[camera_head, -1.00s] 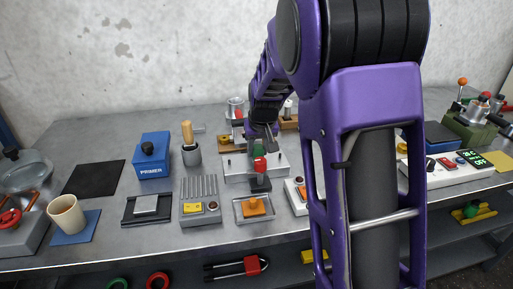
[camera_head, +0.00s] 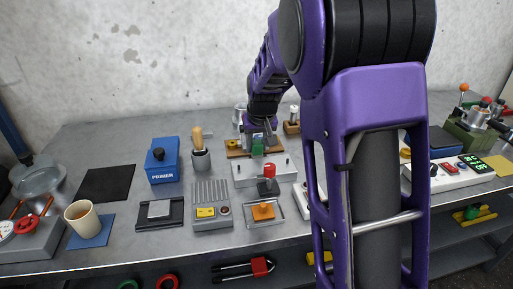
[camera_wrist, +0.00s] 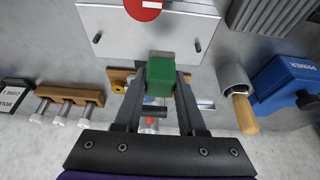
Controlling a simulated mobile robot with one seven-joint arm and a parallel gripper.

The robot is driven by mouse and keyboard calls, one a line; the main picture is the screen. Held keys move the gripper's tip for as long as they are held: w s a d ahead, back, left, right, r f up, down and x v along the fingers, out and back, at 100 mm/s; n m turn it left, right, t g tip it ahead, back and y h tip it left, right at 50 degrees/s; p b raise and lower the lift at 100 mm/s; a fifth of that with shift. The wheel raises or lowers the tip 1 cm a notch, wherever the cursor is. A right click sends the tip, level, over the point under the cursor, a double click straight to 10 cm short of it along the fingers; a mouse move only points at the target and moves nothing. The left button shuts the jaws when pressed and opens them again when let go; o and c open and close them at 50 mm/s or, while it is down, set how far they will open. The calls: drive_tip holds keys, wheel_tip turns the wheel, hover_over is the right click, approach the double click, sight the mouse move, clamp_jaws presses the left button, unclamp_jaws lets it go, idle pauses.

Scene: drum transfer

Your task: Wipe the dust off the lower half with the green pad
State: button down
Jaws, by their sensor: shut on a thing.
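The lower half looks to be the pale metal block with two upright pins (camera_head: 263,174), mid-bench; it also shows at the top of the wrist view (camera_wrist: 110,28). I cannot make out dust on it. My gripper (camera_head: 258,139) is shut on the green pad (camera_head: 257,149). In the wrist view, the pad (camera_wrist: 161,74) is between the two fingers of my gripper (camera_wrist: 160,82). The pad is at the block's rear edge, overlapping it in that view. I cannot tell whether they touch.
A red-topped stamp (camera_head: 268,182) stands in front of the block. A wooden stand (camera_head: 238,148) is behind it. To the left are a brush in a cup (camera_head: 201,158) and the blue primer box (camera_head: 164,165). My arm hides part of the bench on the right.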

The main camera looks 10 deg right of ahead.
drive_tip(key=shift+r+p, duration=1.2)
drive_tip(key=shift+r, duration=0.85)
